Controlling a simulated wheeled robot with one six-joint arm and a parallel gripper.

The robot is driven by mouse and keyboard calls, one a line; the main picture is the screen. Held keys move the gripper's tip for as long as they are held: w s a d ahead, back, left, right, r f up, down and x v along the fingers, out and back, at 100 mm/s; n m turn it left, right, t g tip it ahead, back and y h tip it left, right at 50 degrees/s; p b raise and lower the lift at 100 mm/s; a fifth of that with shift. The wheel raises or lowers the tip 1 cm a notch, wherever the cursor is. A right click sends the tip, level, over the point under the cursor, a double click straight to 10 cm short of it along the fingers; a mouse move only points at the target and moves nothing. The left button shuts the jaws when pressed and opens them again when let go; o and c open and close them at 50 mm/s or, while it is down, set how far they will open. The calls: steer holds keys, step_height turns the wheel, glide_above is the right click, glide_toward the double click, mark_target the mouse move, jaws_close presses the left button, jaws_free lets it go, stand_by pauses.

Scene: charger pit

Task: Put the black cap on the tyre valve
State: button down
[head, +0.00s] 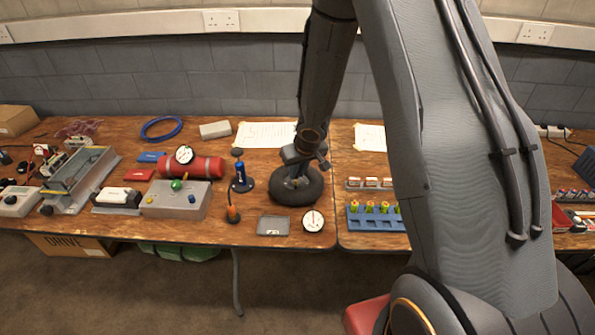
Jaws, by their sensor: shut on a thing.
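A small dark tyre (286,194) lies on the wooden table near the middle of the head view. My gripper (297,181) is low over the tyre's middle, pointing down. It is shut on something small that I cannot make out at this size. The tyre valve and the black cap cannot be picked out; my gripper and wrist cover part of the tyre's centre. I cannot tell whether the gripper touches the tyre.
Left of the tyre stand a blue bottle-like tool (240,178) and an orange-tipped tool (232,212). In front lie a shallow grey tray (273,226) and a round gauge (313,221). A blue rack (372,219) stands to the right, a red cylinder (205,167) farther left.

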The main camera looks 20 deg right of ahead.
steer(key=shift+f+b, duration=1.4)
steer(key=shift+b, duration=0.45)
stand_by(0.7)
steer(key=c, duration=1.6)
jaws_free()
steer(key=shift+c, duration=0.2)
steer(key=shift+r, duration=0.1)
steer(key=p+v, duration=0.5)
steer(key=v, duration=0.2)
steer(key=shift+s+r+p, duration=0.2)
steer(key=shift+r+p, duration=0.1)
steer(key=s+r+m+g+b, duration=0.1)
steer(key=s+r+b, duration=0.2)
steer(key=s, duration=0.7)
steer(key=s+r+g+b, duration=0.2)
steer(key=s+r+b, duration=0.2)
steer(key=s, duration=0.7)
steer(key=shift+a+r+m+h, duration=0.15)
steer(key=shift+a+m+h, duration=0.15)
steer(key=shift+a+m, duration=0.1)
